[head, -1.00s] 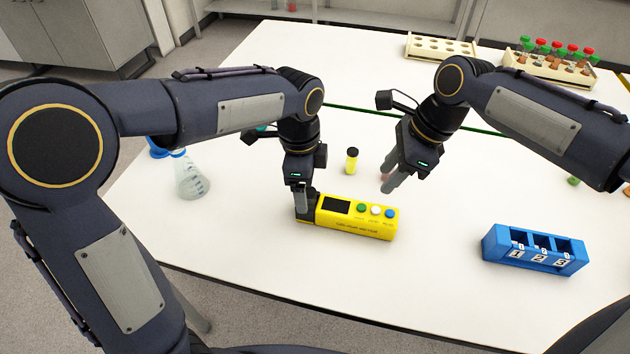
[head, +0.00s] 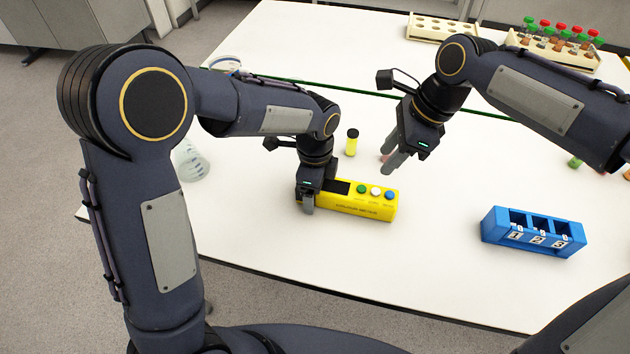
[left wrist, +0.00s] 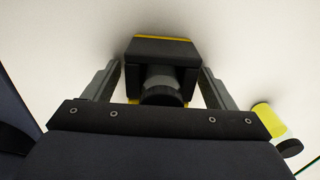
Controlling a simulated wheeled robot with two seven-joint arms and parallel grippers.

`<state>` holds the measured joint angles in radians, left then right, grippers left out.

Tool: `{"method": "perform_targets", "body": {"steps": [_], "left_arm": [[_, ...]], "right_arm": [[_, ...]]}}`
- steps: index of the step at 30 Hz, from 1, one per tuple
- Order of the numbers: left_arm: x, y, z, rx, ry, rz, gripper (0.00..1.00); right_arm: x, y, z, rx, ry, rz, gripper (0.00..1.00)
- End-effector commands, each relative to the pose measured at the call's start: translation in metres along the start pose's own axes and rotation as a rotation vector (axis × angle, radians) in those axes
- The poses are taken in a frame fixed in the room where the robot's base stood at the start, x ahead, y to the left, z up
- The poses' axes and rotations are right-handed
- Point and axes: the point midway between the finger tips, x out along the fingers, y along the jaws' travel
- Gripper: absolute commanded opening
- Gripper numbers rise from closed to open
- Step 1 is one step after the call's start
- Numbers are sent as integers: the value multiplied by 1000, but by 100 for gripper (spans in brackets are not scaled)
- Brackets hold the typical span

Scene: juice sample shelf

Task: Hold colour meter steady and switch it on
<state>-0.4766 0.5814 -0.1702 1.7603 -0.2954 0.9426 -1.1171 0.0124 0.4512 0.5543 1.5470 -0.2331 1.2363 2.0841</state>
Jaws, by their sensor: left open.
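The yellow colour meter (head: 350,204) lies on the white table, with a dark screen and green, white and blue buttons on top. My left gripper (head: 308,204) is at its dark left end. In the left wrist view, the fingers of this gripper (left wrist: 160,88) stand apart on either side of the meter's dark end block (left wrist: 160,50), with a gap on each side. A round dark part sits in front of the block. My right gripper (head: 390,160) hangs above the table behind the meter, empty, its two fingers seen apart.
A dark-capped yellow vial (head: 352,143) stands behind the meter. A blue numbered rack (head: 532,232) is to the right. A flask (head: 192,164) is at the left, partly hidden by my arm. Cream racks (head: 440,30) stand at the back, one with capped tubes. The table in front is clear.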

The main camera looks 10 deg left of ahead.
Motion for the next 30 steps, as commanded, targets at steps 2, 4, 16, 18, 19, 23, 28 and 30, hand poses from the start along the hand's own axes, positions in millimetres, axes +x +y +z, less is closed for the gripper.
{"method": "perform_targets", "body": {"steps": [2,4,16,18,19,23,28,30], "left_arm": [[0,0,0,0,0,0,78],[0,0,0,0,0,0,78],[0,0,0,0,0,1,26],[0,0,0,0,0,1,19],[0,0,0,0,0,1,19],[0,0,0,0,0,0,19],[0,0,0,0,0,0,19],[0,0,0,0,0,0,19]], "right_arm": [[0,0,0,0,0,0,36],[0,0,0,0,0,0,36],[0,0,0,0,0,0,36],[0,0,0,0,0,0,35],[0,0,0,0,0,0,31],[0,0,0,0,0,0,14],[0,0,0,0,0,0,0],[0,0,0,0,0,0,0]]}}
